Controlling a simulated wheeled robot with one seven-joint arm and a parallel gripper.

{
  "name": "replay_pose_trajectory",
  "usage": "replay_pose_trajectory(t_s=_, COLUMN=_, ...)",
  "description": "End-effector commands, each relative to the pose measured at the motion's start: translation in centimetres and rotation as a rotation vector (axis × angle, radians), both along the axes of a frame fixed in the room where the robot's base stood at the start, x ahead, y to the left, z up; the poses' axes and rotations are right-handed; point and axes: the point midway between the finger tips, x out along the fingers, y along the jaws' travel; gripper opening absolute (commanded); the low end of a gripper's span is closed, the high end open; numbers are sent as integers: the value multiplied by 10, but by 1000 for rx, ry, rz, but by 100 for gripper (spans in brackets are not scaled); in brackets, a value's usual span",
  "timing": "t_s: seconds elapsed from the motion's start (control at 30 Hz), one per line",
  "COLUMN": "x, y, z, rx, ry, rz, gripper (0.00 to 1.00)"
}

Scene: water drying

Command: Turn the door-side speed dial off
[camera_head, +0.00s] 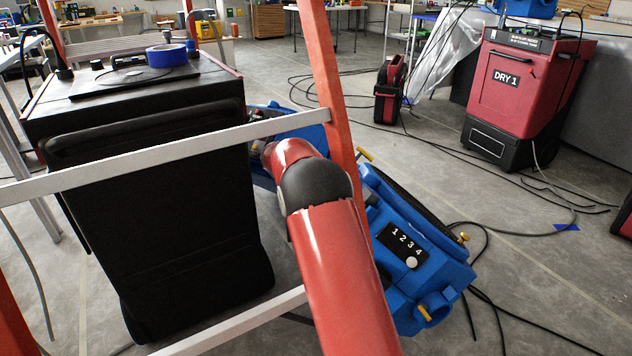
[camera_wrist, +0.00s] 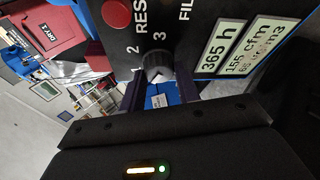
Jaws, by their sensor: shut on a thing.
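In the wrist view, a dark round dial (camera_wrist: 157,64) sits on a black panel (camera_wrist: 185,50) with the numerals 2 and 3 beside it. My gripper (camera_wrist: 158,80) is shut on this dial, one finger on each side. Its pointer setting is hard to read. In the head view, my red arm reaches past an orange upright to a blue machine (camera_head: 290,121) standing behind a white rail; the gripper and its dial are mostly hidden there. A nearer blue machine (camera_head: 440,262) has a panel marked 1 2 3 4 with a pale knob (camera_head: 412,262).
An orange and white frame (camera_head: 334,95) stands close around my arm. A large black case (camera_head: 160,215) with blue tape (camera_head: 167,55) on top stands left. A red unit (camera_head: 520,85) marked DRY 1 stands back right. Black cables (camera_head: 535,232) cross the floor.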

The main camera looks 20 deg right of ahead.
Motion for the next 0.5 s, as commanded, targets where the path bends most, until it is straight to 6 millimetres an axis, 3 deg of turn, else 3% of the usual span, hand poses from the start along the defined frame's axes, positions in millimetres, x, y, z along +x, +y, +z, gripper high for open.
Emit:
replay_pose_trajectory(t_s=0.03, x=1, y=1, z=1, rx=1, ry=-4, rz=4, gripper=34)
replay_pose_trajectory(t_s=0.2, x=1, y=1, z=1, rx=0, ry=-2, rz=2, gripper=54)
replay_pose_trajectory(t_s=0.5, x=0, y=2, z=1, rx=0, ry=-2, rz=1, gripper=54)
